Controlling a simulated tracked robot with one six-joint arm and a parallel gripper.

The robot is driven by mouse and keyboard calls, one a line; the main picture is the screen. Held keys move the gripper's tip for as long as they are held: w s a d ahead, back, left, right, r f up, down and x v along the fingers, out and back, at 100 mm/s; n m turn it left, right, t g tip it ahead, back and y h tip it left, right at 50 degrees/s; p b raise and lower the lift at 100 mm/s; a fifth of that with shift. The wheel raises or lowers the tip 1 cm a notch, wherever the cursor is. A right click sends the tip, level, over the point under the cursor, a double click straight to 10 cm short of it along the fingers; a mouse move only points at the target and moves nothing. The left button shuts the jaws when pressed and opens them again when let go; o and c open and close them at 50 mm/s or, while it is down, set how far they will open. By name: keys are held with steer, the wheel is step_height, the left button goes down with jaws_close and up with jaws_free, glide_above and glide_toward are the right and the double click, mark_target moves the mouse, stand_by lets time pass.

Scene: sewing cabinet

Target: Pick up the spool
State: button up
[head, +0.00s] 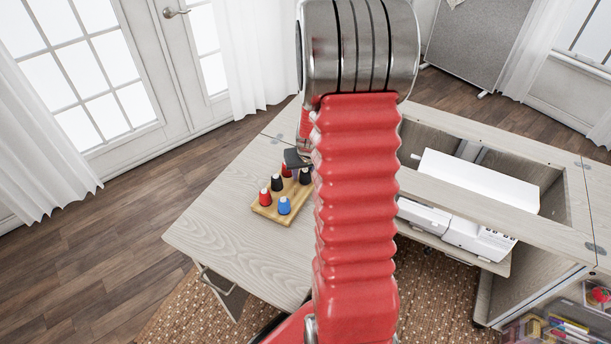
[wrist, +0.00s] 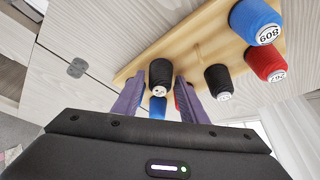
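Several spools stand on a wooden rack (head: 267,211), whose board also shows in the wrist view (wrist: 205,35). A black spool (wrist: 160,76) is between the two purple fingertips of my gripper (wrist: 160,84). The fingers are apart on either side of it; whether they touch it is not clear. Another black spool (wrist: 218,78), a blue spool (wrist: 256,20) and a red spool (wrist: 267,62) stand to the right. Another blue spool (wrist: 158,107) is partly hidden near the gripper body. In the head view, my gripper (head: 297,158) is over the rack's far end, its fingers hidden.
The rack stands on a pale wooden tabletop (head: 232,232) with free room to its left and front. At the right, a white sewing machine (head: 478,182) sits in the cabinet opening. My red arm hides the middle of the head view.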

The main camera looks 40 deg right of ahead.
steer(key=shift+c, duration=0.6)
steer(key=c, duration=0.7)
steer(key=shift+r, duration=0.1)
step_height(320, 180, up, 10)
steer(key=shift+f, duration=0.1)
stand_by(0.6)
steer(key=shift+s+a+r, duration=0.2)
steer(key=shift+s+a, duration=0.15)
steer(key=shift+a, duration=0.65)
steer(key=shift+s+a+r, duration=0.2)
steer(key=shift+s+a, duration=0.2)
steer(key=shift+a, duration=0.6)
steer(key=shift+s+a+r, duration=0.2)
steer(key=shift+s+a, duration=0.15)
steer(key=shift+a, duration=0.65)
